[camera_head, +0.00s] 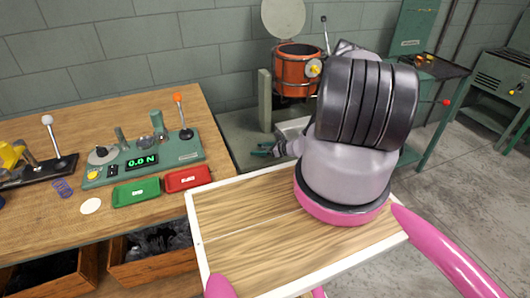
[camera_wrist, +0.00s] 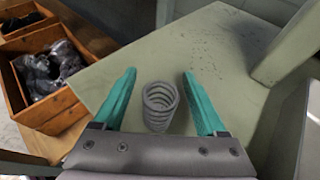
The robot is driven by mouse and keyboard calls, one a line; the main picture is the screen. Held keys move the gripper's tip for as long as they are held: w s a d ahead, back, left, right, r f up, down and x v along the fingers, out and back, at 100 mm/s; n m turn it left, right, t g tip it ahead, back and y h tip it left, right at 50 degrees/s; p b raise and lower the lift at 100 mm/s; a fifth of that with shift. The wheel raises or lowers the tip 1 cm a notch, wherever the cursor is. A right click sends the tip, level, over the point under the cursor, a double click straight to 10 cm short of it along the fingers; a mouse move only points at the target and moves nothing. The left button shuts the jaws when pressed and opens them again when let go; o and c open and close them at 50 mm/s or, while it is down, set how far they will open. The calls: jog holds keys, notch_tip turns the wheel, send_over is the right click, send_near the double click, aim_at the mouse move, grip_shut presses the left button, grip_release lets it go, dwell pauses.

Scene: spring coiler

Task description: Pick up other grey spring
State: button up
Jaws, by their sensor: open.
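A grey coil spring (camera_wrist: 160,108) shows in the wrist view on a pale green surface (camera_wrist: 215,45). My gripper (camera_wrist: 159,75) is open, with one teal finger on each side of the spring and visible gaps between. The spring appears to stand upright, and I cannot tell how far above the surface the fingers are. In the head view my gripper (camera_head: 263,150) is small, left of my arm, over a low green table (camera_head: 240,128). The grey spring cannot be made out there.
A wooden workbench (camera_head: 120,85) on the left holds a green tester (camera_head: 145,158), a green tray (camera_head: 136,191), a red tray (camera_head: 187,178) and a blue-purple spring (camera_head: 63,188). An orange pot (camera_head: 297,70) stands behind. A pale green post (camera_wrist: 290,45) rises close to the right finger.

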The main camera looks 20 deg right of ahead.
grip_shut()
jog(key=shift+r, duration=0.1)
